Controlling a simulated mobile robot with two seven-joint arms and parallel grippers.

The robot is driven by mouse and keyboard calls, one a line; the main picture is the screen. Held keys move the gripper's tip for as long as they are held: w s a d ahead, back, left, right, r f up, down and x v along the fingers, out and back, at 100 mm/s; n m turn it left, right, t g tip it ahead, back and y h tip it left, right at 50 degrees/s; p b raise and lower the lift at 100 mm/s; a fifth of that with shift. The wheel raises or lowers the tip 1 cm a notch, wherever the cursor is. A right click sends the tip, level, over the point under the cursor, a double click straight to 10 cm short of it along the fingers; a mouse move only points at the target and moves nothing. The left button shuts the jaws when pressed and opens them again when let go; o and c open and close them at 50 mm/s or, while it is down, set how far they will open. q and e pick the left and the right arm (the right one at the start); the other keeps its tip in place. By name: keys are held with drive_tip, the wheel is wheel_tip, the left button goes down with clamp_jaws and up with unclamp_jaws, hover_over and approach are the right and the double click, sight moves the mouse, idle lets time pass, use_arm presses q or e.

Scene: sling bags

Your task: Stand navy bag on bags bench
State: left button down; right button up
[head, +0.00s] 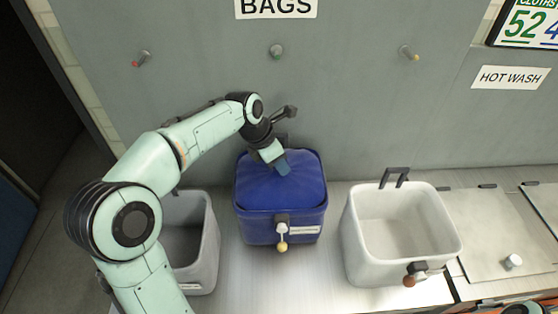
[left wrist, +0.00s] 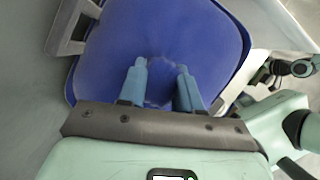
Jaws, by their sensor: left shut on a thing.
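The navy bag (head: 280,226) is a box-shaped blue bag with a domed top, a pale label and a yellow-tipped toggle on its front. It looks upright over the bench (head: 315,270), between the grey and white containers and near the wall. I cannot tell whether its base touches the bench. My left gripper (head: 277,160) reaches it from above and is shut on the top. In the left wrist view, the two fingers (left wrist: 160,85) pinch the blue top (left wrist: 160,25) between them. Part of my right arm shows at the right edge, but its fingers cannot be made out.
A grey open container (head: 207,245) stands left of the navy bag, partly behind my left arm. A white open container (head: 432,250) stands to the right. Pegs (head: 276,52) stick out of the wall under the BAGS sign (head: 277,6). Bare bench lies in front of the bag.

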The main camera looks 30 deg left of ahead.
use_arm(q)
drive_tip(key=c, duration=0.8)
unclamp_jaws()
drive_tip(key=v, duration=1.2)
